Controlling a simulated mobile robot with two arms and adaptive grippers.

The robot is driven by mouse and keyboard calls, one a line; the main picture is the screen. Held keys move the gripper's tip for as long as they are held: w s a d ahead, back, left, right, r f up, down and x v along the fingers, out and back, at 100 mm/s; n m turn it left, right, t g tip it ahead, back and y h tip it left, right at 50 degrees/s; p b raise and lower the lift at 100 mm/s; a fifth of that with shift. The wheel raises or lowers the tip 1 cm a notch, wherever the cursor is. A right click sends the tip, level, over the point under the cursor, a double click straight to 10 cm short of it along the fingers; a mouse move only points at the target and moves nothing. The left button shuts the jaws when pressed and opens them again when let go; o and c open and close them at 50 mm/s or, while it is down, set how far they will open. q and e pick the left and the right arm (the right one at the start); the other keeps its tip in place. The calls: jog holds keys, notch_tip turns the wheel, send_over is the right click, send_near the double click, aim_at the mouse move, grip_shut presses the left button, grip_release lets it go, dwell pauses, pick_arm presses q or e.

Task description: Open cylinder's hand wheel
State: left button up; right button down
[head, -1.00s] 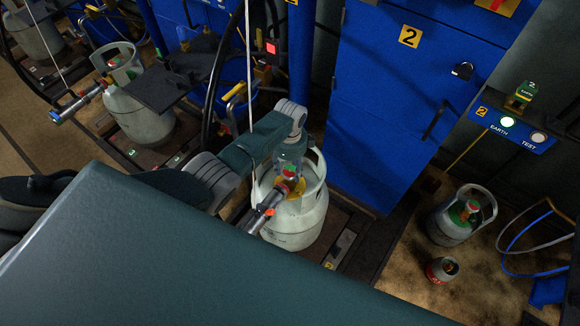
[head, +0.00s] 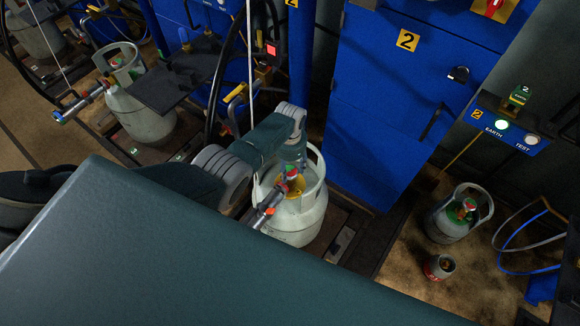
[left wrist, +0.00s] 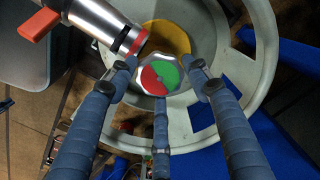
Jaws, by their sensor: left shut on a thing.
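The grey gas cylinder (head: 299,226) stands upright on a scale in the middle of the head view, with a collar around its top. Its hand wheel (left wrist: 160,75), with a red and green face, sits inside the collar; its top also shows in the head view (head: 292,172). My left gripper (left wrist: 163,88) is shut on the hand wheel from above, its blue-grey fingers around the rim. A silver filling connector (head: 267,208) with an orange lever (left wrist: 35,25) is joined at the cylinder's valve, beside the wheel. My right gripper is not in view.
A blue cabinet (head: 385,110) stands right behind the cylinder. A second cylinder (head: 135,115) is on a scale at left. A smaller cylinder (head: 452,222) and a canister (head: 439,267) stand on the floor at right. A thin white line hangs near my arm.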

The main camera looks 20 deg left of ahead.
pick_arm(q)
jog(key=n, duration=0.4)
jog(key=shift+s+n, duration=0.1)
jog(key=shift+n, duration=0.2)
jog(key=n+p, duration=0.1)
jog(key=n, duration=0.4)
jog(key=shift+d, duration=0.1)
jog(key=n, duration=0.5)
jog(key=shift+n, duration=3)
jog(key=o, duration=1.2)
